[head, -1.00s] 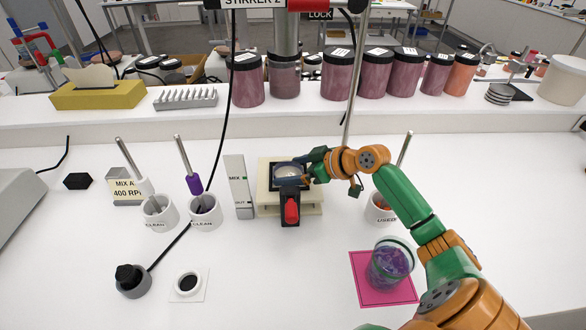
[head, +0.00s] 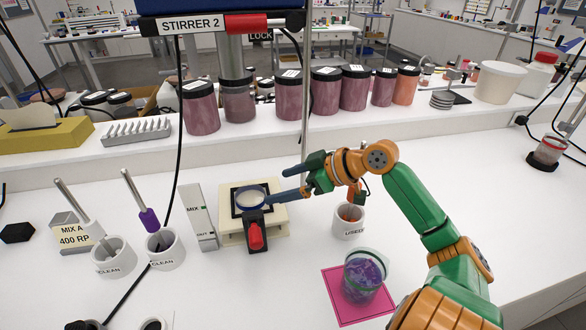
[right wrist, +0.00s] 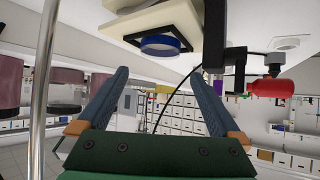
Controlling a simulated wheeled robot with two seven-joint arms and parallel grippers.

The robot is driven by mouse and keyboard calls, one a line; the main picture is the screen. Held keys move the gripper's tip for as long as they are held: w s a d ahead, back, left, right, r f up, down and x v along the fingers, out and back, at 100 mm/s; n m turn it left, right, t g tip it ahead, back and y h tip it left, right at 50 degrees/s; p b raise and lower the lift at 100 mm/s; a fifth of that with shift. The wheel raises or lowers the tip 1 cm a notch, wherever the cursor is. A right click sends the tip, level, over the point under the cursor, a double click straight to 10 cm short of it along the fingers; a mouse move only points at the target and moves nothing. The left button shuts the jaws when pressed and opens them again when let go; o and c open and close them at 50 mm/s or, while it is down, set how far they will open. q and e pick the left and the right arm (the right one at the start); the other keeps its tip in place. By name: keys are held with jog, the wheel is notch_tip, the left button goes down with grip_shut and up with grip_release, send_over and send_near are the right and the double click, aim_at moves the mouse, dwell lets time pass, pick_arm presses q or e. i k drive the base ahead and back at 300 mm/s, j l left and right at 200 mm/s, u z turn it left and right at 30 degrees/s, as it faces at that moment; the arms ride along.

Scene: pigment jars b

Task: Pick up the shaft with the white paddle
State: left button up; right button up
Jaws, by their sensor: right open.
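The shaft with the white paddle (head: 94,230) leans in the left white cup marked CLEAN (head: 114,263). Its thin metal rod rises up and to the left; the paddle's lower end is hidden in the cup. A similar shaft with a purple paddle (head: 149,219) leans in the other CLEAN cup (head: 166,256). My right gripper (head: 281,183) is open and empty, just right of the blue-rimmed dish on the stirrer stand, well to the right of both shafts. Its spread fingers also show in the right wrist view (right wrist: 158,82), with nothing between them. My left gripper is out of view.
The stirrer stand (head: 277,229) carries the blue-rimmed dish (head: 251,196) and a red knob. A MIX/OUT block (head: 198,222) stands between it and the cups. A USED cup (head: 348,224) and a purple-filled jar (head: 364,278) are to the right. A vertical metal pole rises near my gripper.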

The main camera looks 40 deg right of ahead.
aim_at(90, 225)
jog(key=k+j, duration=0.75)
jog(key=j, duration=0.25)
jog(key=k+j, duration=0.4)
